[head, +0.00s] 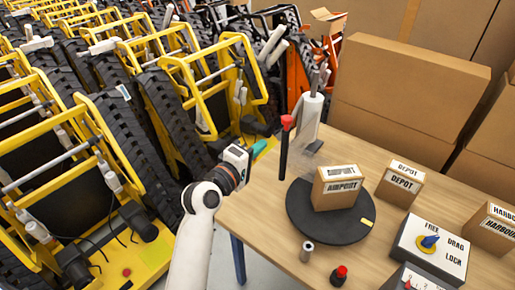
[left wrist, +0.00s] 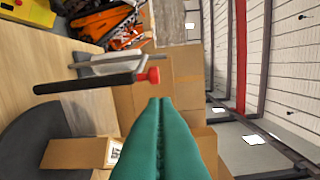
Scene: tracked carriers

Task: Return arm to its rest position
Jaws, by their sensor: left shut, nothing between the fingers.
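My left arm (head: 196,240) comes up from the bottom of the head view, left of the table. My left gripper (head: 264,148) has green fingers and hangs above the table's far left corner, apart from everything. In the left wrist view its green fingers (left wrist: 160,105) are pressed together with nothing between them. My right gripper does not show in either view.
On the wooden table (head: 262,215) stand a black lever with a red knob (head: 286,122), a dark turntable (head: 330,230) bearing an AIRPORT box (head: 340,190), a DEPOT box (head: 400,184) and a switch panel (head: 432,248). Yellow tracked carriers (head: 110,130) fill the left.

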